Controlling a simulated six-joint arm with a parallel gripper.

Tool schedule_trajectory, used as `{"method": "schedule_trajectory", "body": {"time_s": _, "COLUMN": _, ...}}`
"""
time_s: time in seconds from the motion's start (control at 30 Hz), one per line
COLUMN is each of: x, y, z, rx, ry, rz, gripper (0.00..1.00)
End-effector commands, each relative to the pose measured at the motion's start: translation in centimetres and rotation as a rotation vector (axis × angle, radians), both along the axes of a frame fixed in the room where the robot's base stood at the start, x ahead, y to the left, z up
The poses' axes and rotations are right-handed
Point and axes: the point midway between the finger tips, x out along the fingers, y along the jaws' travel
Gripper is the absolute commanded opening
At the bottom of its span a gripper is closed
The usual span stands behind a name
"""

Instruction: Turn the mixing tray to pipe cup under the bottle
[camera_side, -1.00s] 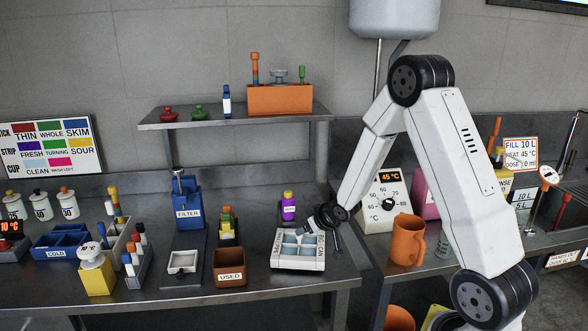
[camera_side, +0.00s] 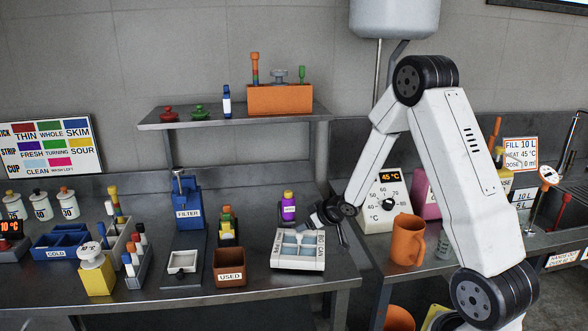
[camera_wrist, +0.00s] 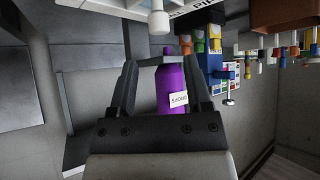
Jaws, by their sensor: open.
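The mixing tray (camera_side: 298,264) is a white block with pale blue cups, standing on the steel bench in the side view. Its edge and a white knob (camera_wrist: 158,20) show at the top of the wrist view. The purple bottle (camera_side: 289,208) stands upright just behind the tray; in the wrist view the bottle (camera_wrist: 170,82) appears between my fingers, with a white label. My gripper (camera_side: 318,222) is low beside the tray's right rear corner. In the wrist view my gripper (camera_wrist: 160,62) is open, with its fingers apart. Contact with the bottle cannot be told.
A brown USED bin (camera_side: 230,270) and a small white dish (camera_side: 182,263) stand left of the tray. A blue FILTER stand (camera_side: 187,210) is behind them. An orange jug (camera_side: 407,242) and a temperature dial box (camera_side: 388,195) are to the right. A shelf (camera_side: 232,120) hangs above.

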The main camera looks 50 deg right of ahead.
Motion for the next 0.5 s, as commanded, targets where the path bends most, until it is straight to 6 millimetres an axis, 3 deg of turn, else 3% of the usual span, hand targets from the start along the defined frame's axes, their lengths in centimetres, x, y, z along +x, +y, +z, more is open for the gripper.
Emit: {"method": "schedule_trajectory", "body": {"time_s": 0.5, "x": -0.47, "y": -1.12, "z": -0.22, "rx": 0.004, "ry": 0.017, "rz": 0.283, "gripper": 0.63}}
